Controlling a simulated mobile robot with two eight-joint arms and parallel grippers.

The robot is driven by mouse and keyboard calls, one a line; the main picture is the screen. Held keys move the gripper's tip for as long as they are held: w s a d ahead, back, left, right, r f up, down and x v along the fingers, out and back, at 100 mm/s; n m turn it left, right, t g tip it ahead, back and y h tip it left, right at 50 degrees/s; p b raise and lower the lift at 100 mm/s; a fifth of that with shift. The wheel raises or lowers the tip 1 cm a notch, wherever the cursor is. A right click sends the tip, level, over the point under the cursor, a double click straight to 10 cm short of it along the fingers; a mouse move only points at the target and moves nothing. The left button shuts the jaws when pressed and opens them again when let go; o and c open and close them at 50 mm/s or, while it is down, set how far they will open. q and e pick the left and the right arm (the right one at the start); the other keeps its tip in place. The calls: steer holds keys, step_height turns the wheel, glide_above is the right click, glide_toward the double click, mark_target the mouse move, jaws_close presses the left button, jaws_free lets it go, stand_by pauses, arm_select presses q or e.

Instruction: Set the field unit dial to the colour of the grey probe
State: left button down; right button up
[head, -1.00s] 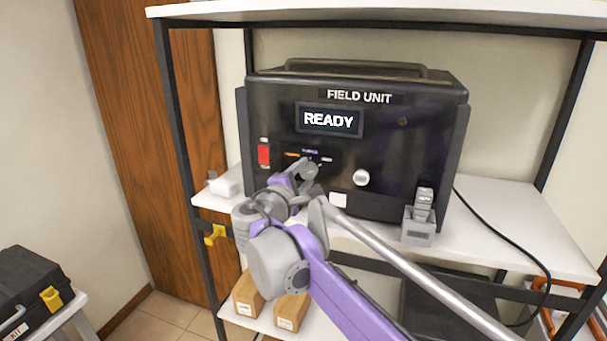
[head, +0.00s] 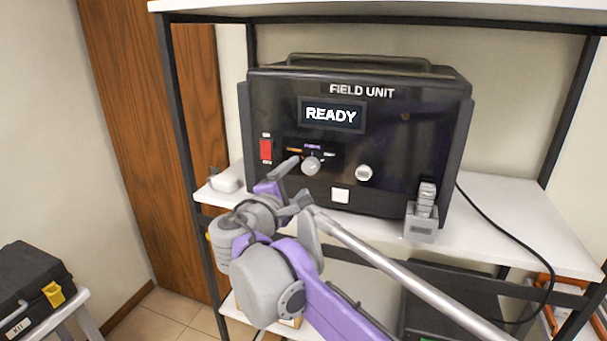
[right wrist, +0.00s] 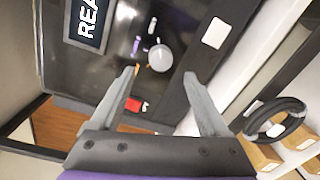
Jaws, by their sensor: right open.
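The black field unit (head: 390,140) stands on the shelf with its screen reading READY. Its dial (head: 311,165) is a round pale knob below orange, purple and white marks; it also shows in the right wrist view (right wrist: 160,58). I cannot tell which mark it points to. The grey probe (head: 426,196) sits upright in a small grey holder at the unit's lower right front. My right gripper (head: 296,182) is open and empty, just in front of and below left of the dial, apart from it. In the right wrist view its fingers (right wrist: 160,76) point toward the dial. My left gripper is not visible.
A small white object (head: 226,180) lies on the shelf left of the unit. A black cable hangs at right.

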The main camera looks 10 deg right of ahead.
steer(key=v, duration=0.5)
steer(key=s+d+f+m+g+y, duration=0.25)
steer(key=s+d+f, duration=0.3)
steer(key=f, duration=0.45)
steer(key=s+d+f+m+g+y, duration=0.1)
steer(key=s+d+f+m+g, duration=0.5)
steer(key=f, duration=0.5)
steer(key=s+a+f+m+y, duration=0.2)
steer(key=s+f+m+y, duration=0.1)
steer(key=s+f, duration=0.4)
steer(key=s+a+f+m+y, duration=0.2)
steer(key=s+f+m+y, duration=0.1)
steer(key=s+f, duration=0.4)
steer(key=shift+a+f, duration=0.4)
steer(key=shift+f, duration=0.4)
steer(key=shift+y, duration=0.25)
